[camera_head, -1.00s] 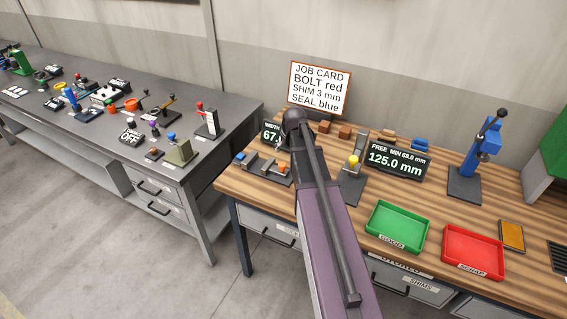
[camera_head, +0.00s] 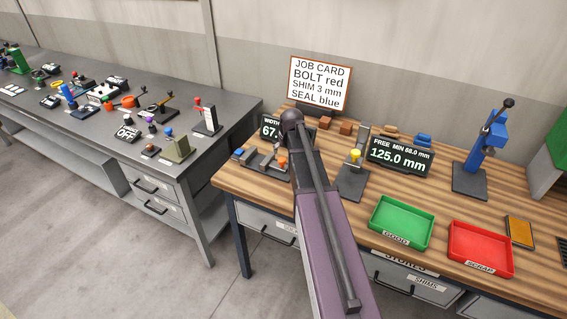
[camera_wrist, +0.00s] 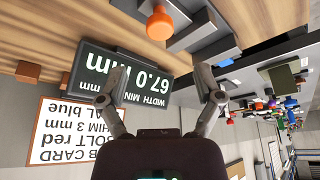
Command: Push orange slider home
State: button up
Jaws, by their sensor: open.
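The orange slider knob (camera_head: 282,163) stands on a small dark gauge fixture (camera_head: 262,166) at the left end of the wooden bench. In the wrist view, which is upside down, the orange knob (camera_wrist: 159,24) is at the top centre, beyond my fingertips. My gripper (camera_wrist: 163,84) is open and empty, with its two fingers spread. The gauge's display (camera_wrist: 122,80), reading 67.0 mm, lies behind the fingers. In the head view my own arm covers part of this display (camera_head: 270,130) and hides my gripper.
A job card (camera_head: 319,82) stands at the back. A yellow-knobbed fixture (camera_head: 352,180), a 125.0 mm display (camera_head: 400,157) and a blue press (camera_head: 482,150) stand to the right. Green (camera_head: 402,223) and red (camera_head: 480,249) trays lie in front. A grey bench (camera_head: 190,85) is at left.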

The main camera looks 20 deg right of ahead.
aim_at(282, 159)
jog(key=shift+b+x, duration=3.5)
jog(key=shift+x, duration=0.6)
